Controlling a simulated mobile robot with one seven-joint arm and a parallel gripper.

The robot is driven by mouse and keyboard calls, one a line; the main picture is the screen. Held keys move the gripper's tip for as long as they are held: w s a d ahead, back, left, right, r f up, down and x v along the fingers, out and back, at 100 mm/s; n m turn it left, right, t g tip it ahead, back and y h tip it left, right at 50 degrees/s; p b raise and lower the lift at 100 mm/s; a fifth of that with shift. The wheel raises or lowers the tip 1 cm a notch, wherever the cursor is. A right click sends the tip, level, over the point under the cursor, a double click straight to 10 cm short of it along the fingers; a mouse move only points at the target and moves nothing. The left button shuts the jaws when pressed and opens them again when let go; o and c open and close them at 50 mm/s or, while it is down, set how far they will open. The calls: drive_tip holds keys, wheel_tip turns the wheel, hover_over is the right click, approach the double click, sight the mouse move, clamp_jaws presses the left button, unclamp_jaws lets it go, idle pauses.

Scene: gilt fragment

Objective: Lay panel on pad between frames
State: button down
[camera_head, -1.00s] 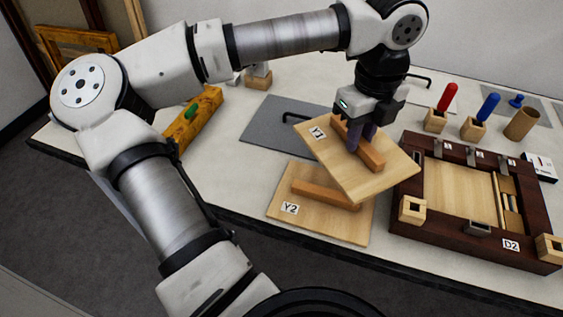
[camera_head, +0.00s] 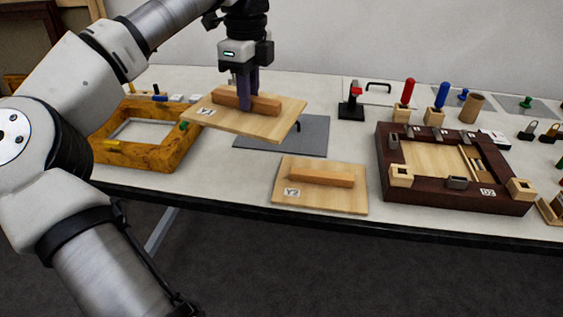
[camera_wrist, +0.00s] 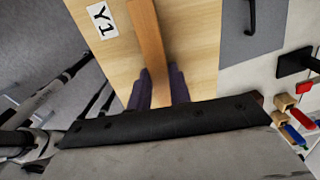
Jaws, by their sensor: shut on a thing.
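My gripper (camera_head: 248,103) is shut on the wooden bar handle of panel Y1 (camera_head: 272,123), a pale board with a "Y1" label. The panel hangs above the table, between the yellow frame and the grey pad, and overlaps both in the head view. In the wrist view my gripper (camera_wrist: 158,88) holds the bar, and the panel (camera_wrist: 195,30) fills the upper middle. The grey pad (camera_head: 310,145), with a black handle, lies flat and partly hidden behind the panel. The yellow frame (camera_head: 172,154) is at left, the dark frame D2 (camera_head: 388,172) at right.
Panel Y2 (camera_head: 335,199) lies on the table in front of the pad. Behind frame D2 stand blocks with a red handle (camera_head: 408,92) and a blue handle (camera_head: 442,96), and a brown cup (camera_head: 470,107). A black stand (camera_head: 351,111) is behind the pad.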

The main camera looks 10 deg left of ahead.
sight(220, 93)
drive_tip(key=a+r, duration=0.1)
drive_tip(key=a+n+b, duration=0.1)
drive_tip(key=a, duration=0.1)
drive_tip(key=a+r+n, duration=0.1)
drive_tip(key=a, duration=0.1)
drive_tip(key=shift+w+a+r, duration=0.15)
drive_tip(key=shift+w+r, duration=0.15)
drive_tip(key=shift+w, duration=0.05)
drive_tip(key=shift+a+f, duration=0.1)
drive_tip(key=shift+a, duration=0.15)
wheel_tip(220, 93, down, 19)
drive_tip(key=shift+s+f, duration=0.1)
drive_tip(key=shift+f, duration=0.1)
drive_tip(key=c, duration=1.7)
unclamp_jaws()
drive_tip(key=shift+f, duration=0.15)
drive_tip(key=shift+c, duration=0.2)
drive_tip(key=o, duration=0.4)
drive_tip(key=shift+o, duration=0.2)
